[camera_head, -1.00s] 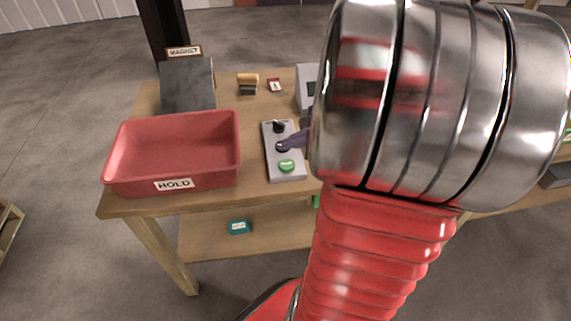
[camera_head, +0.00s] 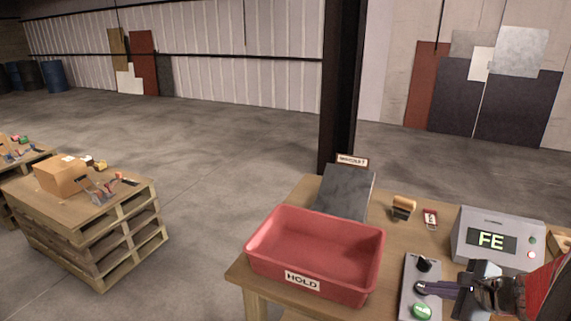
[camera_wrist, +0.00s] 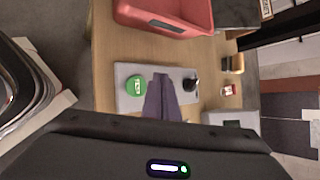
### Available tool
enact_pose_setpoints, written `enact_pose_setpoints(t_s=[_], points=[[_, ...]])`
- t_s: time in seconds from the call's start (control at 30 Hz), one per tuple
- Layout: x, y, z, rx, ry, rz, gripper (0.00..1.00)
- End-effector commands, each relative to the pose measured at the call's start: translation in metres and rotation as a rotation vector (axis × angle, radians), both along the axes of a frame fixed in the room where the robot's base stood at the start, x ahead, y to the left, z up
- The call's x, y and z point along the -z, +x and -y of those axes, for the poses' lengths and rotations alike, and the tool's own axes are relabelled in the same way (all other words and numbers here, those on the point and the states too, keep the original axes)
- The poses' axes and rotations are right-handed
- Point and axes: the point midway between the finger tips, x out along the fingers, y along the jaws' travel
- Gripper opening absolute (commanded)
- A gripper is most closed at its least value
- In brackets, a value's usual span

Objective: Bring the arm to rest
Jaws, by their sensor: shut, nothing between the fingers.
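My gripper (camera_head: 430,288) is at the lower right of the head view, over the grey control panel (camera_head: 408,292). Its narrow purple-grey fingers are together with nothing between them. In the wrist view my gripper (camera_wrist: 160,85) points at the same panel (camera_wrist: 128,72), between a green button (camera_wrist: 135,86) and a black knob (camera_wrist: 190,84). The fingers hide the middle of the panel. I cannot tell whether the fingertips touch it. Part of my red arm shows at the right edge of the head view.
A red tray marked HOLD (camera_head: 262,262) stands left of the panel. A grey display box reading FE (camera_head: 500,262) stands to the right. A pallet stack (camera_head: 125,240) stands far left.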

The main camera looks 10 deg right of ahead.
Motion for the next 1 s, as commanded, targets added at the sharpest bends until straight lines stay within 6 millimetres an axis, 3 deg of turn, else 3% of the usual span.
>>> enact_pose_setpoints(t_s=[0.17,0.47,0.7,1.0], points=[[-0.008,0.006,-0.026,-0.109,-0.058,-0.013,0.00],[-0.028,0.008,-0.117,-0.516,-0.292,-0.057,0.00],[-0.042,-0.006,-0.178,-0.844,-0.507,-0.079,0.00],[-0.058,-0.036,-0.234,-1.225,-0.797,-0.085,0.00]])
